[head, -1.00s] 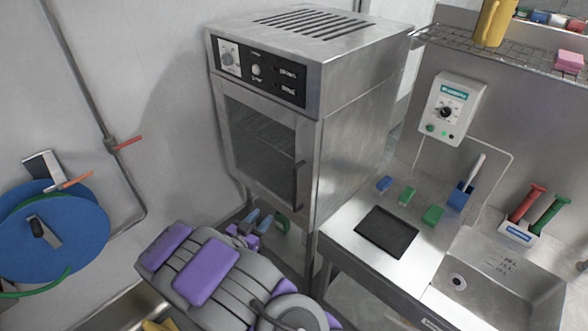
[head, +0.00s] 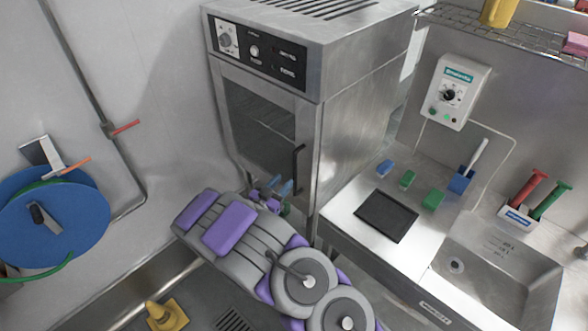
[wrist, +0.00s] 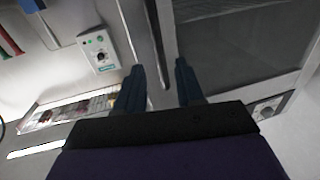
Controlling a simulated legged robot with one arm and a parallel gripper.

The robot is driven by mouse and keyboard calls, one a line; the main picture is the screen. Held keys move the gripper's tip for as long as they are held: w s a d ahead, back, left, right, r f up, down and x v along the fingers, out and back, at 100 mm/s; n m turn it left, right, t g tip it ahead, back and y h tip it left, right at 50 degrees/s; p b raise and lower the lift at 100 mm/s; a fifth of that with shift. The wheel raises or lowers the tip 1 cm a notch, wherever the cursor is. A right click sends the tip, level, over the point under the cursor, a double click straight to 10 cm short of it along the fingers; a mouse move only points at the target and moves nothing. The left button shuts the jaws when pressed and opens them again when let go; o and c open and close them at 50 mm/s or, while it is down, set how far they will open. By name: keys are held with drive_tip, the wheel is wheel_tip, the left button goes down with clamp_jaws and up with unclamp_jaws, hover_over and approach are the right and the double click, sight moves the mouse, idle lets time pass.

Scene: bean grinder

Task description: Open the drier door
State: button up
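The drier (head: 345,110) is a steel cabinet with a black control panel on top of its front. Its door (head: 262,125) has a dark window and is shut. A black vertical handle (head: 298,168) is on the door's right side. My gripper (head: 278,188) is low in front of the door, left of and below the handle's lower end. In the wrist view, its blue fingers (wrist: 159,78) are apart with nothing held. The dark handle bar (wrist: 156,45) runs down between them in that view, and I cannot tell the depth gap. The door window (wrist: 215,40) is to the right.
A steel counter with a sink (head: 495,265) and a black pad (head: 386,215) stands right of the drier. A blue hose reel (head: 50,225) and pipe are on the left wall. A yellow cone-like object (head: 165,314) is at the lower left.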

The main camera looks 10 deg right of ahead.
sight(294, 169)
drive_tip(key=x, duration=0.8)
drive_tip(key=shift+w+d, duration=0.1)
clamp_jaws()
idle(0.4)
